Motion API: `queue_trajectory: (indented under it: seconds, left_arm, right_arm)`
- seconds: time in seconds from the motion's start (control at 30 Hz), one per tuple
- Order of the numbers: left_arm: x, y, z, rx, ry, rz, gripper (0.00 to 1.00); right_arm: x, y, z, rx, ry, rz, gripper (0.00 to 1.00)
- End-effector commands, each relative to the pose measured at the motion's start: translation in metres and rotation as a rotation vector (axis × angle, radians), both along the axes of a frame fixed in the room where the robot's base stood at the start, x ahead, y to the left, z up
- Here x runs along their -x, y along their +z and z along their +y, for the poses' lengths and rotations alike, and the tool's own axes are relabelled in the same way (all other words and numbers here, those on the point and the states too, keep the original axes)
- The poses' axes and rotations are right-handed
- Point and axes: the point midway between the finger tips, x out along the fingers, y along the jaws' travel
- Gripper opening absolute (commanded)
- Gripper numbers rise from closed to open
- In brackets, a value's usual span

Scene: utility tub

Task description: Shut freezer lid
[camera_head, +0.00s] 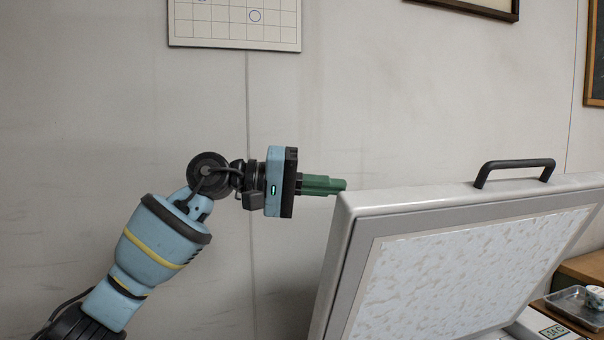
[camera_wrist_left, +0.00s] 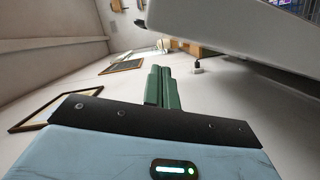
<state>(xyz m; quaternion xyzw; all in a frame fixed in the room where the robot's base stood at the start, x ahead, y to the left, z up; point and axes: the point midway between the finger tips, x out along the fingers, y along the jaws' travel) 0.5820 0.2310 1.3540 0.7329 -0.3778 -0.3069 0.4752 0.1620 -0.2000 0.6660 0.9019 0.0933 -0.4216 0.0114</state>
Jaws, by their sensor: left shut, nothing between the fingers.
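The freezer lid (camera_head: 460,270) stands raised and tilted in the head view, with its frosty inner face toward me. A black handle (camera_head: 514,166) sits on its top edge. My left gripper (camera_head: 343,186) is shut and empty, its green fingers pointing right, at the lid's upper left corner. Whether the fingertips touch the lid cannot be told. In the left wrist view, the shut green fingers (camera_wrist_left: 162,72) reach forward, with the pale lid (camera_wrist_left: 225,30) above and to the right of them. My right gripper is not in view.
A wall calendar (camera_head: 235,22) and framed pictures hang on the wall behind. At the lower right, a metal tray (camera_head: 576,307) with a white cup (camera_head: 595,296) stands on a wooden surface (camera_head: 583,267). The space above the lid is clear.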

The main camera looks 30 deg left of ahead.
Motion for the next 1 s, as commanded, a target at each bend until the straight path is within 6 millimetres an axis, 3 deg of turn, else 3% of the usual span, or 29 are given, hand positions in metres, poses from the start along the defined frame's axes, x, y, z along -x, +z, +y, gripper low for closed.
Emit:
queue_trajectory:
  seconds: [0.3,0.77,1.0]
  left_arm:
    - [0.018,-0.009,-0.016,0.0,0.001,-0.001,0.0]
    - [0.018,-0.011,-0.018,-0.001,0.0,0.0,0.0]
    - [0.015,-0.019,-0.028,-0.021,0.0,-0.017,0.0]
  right_arm:
    - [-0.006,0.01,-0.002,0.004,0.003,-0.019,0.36]
    - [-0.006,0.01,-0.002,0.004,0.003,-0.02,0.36]
    - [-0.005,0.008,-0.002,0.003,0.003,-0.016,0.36]
